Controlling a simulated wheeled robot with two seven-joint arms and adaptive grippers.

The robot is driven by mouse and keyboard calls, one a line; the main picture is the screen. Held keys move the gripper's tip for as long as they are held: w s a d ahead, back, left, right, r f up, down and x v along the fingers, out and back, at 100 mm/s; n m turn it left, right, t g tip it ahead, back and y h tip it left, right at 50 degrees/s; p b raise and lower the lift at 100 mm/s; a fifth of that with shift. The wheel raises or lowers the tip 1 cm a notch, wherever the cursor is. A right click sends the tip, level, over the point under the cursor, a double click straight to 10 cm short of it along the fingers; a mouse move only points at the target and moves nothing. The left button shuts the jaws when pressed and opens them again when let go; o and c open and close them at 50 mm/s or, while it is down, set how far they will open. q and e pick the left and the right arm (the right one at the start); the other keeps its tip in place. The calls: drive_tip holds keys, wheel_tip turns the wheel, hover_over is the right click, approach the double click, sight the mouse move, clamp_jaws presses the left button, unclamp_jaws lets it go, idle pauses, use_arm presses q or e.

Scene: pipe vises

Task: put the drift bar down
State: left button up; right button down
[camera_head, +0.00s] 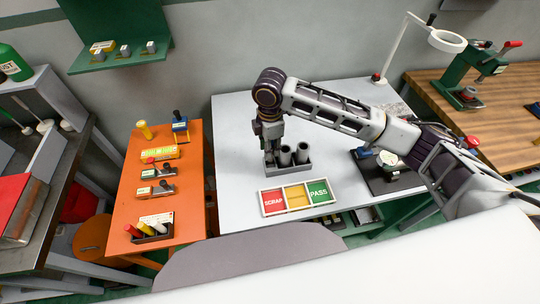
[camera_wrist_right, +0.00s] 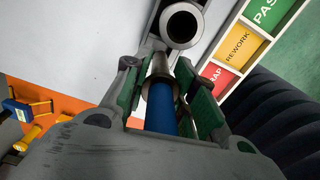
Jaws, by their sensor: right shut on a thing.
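My right gripper (camera_head: 270,142) points down over the left end of a grey holder (camera_head: 290,169) on the light grey table. In the wrist view it is shut on the drift bar (camera_wrist_right: 161,108), which has a blue grip and a metal collar. The bar's lower end is hidden, so I cannot tell whether it sits in the holder or hangs above it. Dark hollow tubes (camera_head: 303,153) stand in the holder beside the gripper; one open tube end (camera_wrist_right: 181,25) shows close to the bar in the wrist view. My left gripper is not in view.
A sorting tray (camera_head: 297,197) marked scrap, rework and pass lies in front of the holder. A dark fixture (camera_head: 388,172) stands to the right. An orange bench (camera_head: 186,204) with several tools is at left. The table's left part is clear.

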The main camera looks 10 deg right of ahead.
drive_tip(key=shift+f, duration=2.45)
drive_tip(key=c, duration=1.2)
unclamp_jaws()
drive_tip(key=shift+f, duration=0.15)
drive_tip(key=shift+o, duration=0.2)
wheel_tip(320, 180, up, 12)
drive_tip(key=shift+r, duration=0.15)
